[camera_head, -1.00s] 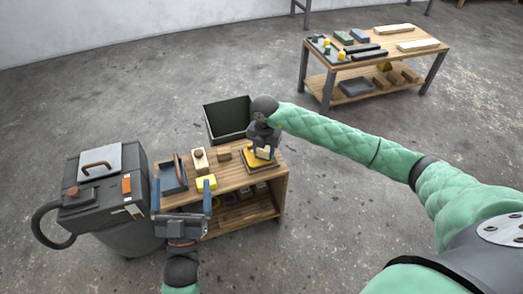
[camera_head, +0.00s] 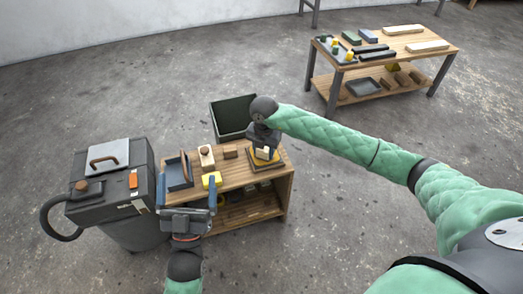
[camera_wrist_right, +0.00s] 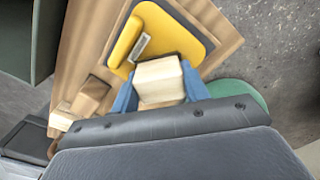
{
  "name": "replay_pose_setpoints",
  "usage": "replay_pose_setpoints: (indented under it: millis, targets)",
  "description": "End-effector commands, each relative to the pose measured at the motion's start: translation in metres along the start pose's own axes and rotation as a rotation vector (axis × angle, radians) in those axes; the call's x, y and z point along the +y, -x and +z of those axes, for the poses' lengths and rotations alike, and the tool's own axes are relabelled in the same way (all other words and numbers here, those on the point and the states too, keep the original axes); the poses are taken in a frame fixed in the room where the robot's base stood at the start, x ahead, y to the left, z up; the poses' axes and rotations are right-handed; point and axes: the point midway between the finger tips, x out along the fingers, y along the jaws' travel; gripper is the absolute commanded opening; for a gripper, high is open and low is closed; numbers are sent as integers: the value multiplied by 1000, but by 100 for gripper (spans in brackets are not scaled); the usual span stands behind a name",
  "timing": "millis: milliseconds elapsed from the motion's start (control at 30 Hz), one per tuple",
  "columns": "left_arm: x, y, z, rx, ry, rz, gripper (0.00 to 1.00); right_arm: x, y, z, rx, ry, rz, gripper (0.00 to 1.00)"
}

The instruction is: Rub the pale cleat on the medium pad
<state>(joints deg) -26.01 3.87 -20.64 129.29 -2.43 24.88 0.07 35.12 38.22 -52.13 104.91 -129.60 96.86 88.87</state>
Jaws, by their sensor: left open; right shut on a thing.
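The pale cleat (camera_wrist_right: 160,82), a light wood block, is between the blue fingers of my right gripper (camera_head: 263,152), which is shut on it. The right wrist view shows the same gripper (camera_wrist_right: 160,92) at the near edge of a yellow pad (camera_wrist_right: 172,38) with a dark border and a small grey label. In the head view the pad (camera_head: 256,161) lies at the bench's right end, partly covered by the gripper. I cannot tell whether the cleat touches it. My left gripper (camera_head: 188,195) is open and empty at the bench's front left edge.
A dark bin (camera_head: 232,116) stands behind; a vacuum (camera_head: 110,185) stands left. Another table (camera_head: 385,60) is farther back.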

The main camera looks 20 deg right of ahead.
Motion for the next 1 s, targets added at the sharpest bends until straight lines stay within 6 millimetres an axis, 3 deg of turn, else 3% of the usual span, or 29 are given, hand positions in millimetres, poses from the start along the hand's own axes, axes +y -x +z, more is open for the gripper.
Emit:
replay_pose_setpoints:
  millis: [433,1000]
  targets:
    - [0,-2,-2,0,0,0,100,-19,0,16,1,0,-4,27]
    - [1,-6,-7,0,0,0,100,4,3,-4,0,1,-1,27]
